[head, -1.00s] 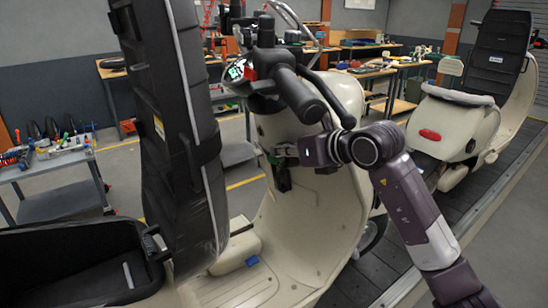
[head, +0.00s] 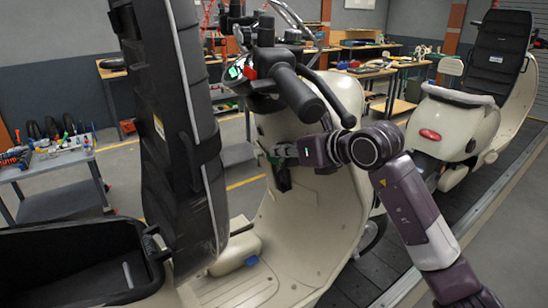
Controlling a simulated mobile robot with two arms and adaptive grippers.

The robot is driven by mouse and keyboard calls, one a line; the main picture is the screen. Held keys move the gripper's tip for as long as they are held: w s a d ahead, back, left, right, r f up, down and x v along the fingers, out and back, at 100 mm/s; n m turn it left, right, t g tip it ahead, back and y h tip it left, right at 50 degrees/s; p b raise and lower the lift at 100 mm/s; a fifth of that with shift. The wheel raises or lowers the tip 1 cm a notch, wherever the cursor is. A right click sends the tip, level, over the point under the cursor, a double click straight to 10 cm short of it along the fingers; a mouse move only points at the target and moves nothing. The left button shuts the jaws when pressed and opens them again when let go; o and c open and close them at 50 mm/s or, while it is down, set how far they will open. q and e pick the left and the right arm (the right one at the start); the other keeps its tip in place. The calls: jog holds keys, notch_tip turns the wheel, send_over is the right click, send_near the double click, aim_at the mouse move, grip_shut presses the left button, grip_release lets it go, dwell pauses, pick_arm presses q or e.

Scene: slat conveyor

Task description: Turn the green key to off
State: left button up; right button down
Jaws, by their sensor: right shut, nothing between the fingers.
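A cream scooter (head: 335,200) stands in front of me with its black seat (head: 165,120) tipped up. My right gripper (head: 274,158) is at the inner side of its front leg shield, below the handlebar (head: 297,92). Its fingers are shut, with nothing seen between them. A dark green part (head: 283,181), possibly the key or its tag, shows just below the fingertips. I cannot make out the key's position, because the gripper covers that spot. My left gripper is not in view.
The open under-seat bin (head: 70,265) is at the lower left. A second cream scooter (head: 455,120) stands behind at the right on the dark slat conveyor (head: 510,175). A tool cart (head: 50,165) is at the far left. Workbenches (head: 385,75) stand at the back.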

jog(key=shift+s+a+f+b, duration=0.15)
jog(key=shift+f+b, duration=0.45)
jog(key=shift+f, duration=0.45)
dwell(1.1)
jog(key=shift+r, duration=0.1)
jog(key=r+v, duration=0.1)
jog(key=v, duration=0.7)
jog(key=shift+r+p, duration=0.25)
jog(key=shift+p, duration=0.05)
dwell(0.6)
